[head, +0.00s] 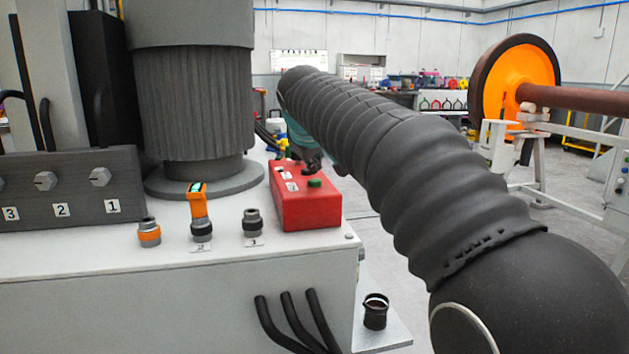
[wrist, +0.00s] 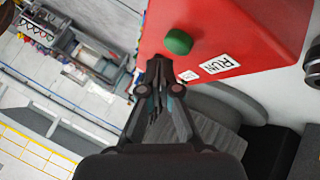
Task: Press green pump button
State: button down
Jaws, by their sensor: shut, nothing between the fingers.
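The green pump button (head: 314,183) stands up from the top of a red control box (head: 306,209) on the pump unit. In the wrist view the green button (wrist: 178,42) sits on the red box (wrist: 250,30), with a white RUN label (wrist: 219,64) beside it. My gripper (wrist: 160,72) is shut and empty, its fingertips just below the button in the picture; a gap shows between them. In the head view my gripper (head: 312,163) is partly hidden by my arm and is over the box, behind the button. Whether it touches the box cannot be told.
A grey motor (head: 195,110) stands left of the red box. Hose couplings (head: 251,223) and a numbered valve block (head: 70,190) are on the same white top. An orange wheel (head: 514,80) on an axle stands at right. Black hoses (head: 290,322) hang in front.

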aim_at(314, 180)
jog(key=shift+f, duration=0.45)
jog(key=shift+f+b, duration=0.5)
dwell(1.1)
jog(key=shift+r, duration=0.1)
jog(key=shift+r+p, duration=0.8)
jog(key=shift+p, duration=0.1)
jog(key=shift+r, duration=0.1)
notch_tip(314, 180, up, 3)
jog(key=p, duration=0.2)
jog(key=shift+p, duration=0.4)
jog(key=shift+r, duration=0.95)
